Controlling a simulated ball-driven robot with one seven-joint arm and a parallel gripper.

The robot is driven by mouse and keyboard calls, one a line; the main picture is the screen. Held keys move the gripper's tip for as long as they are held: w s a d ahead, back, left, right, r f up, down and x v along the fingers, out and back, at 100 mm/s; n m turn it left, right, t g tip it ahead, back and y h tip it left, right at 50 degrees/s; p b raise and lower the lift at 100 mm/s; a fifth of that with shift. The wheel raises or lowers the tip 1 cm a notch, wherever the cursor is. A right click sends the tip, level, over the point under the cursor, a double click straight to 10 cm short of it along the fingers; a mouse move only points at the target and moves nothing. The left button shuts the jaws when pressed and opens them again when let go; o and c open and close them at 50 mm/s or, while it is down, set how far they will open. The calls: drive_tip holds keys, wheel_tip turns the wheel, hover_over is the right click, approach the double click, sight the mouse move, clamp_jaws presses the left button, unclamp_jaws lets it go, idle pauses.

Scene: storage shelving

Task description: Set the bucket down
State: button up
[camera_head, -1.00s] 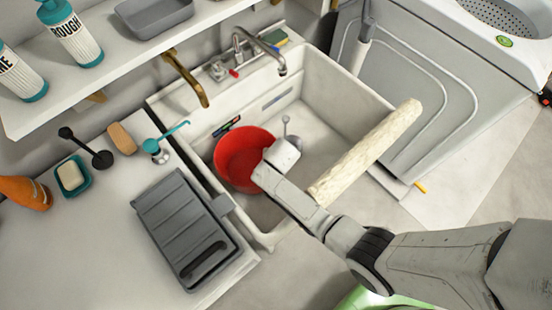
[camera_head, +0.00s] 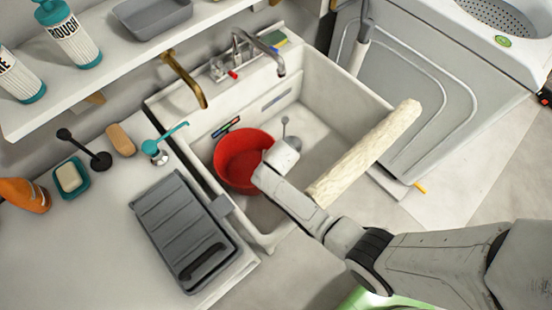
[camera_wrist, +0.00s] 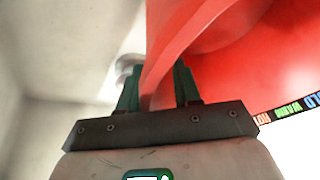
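The red bucket (camera_head: 238,160) is inside the white sink (camera_head: 325,78), toward its left side. I cannot tell whether its base touches the sink floor. My gripper (camera_wrist: 160,90) is at the bucket's right side. In the wrist view its two green fingers stand on either side of the bucket's red wall (camera_wrist: 205,40), close against it, and appear shut on it. The fingertips are hidden by my wrist in the head view.
The faucet (camera_head: 260,52) and a brass spout (camera_head: 184,78) reach over the sink's back.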

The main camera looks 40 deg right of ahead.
drive_tip(key=p+v, duration=0.1)
drive_tip(key=v, duration=1.1)
drive_tip(key=shift+p, duration=0.35)
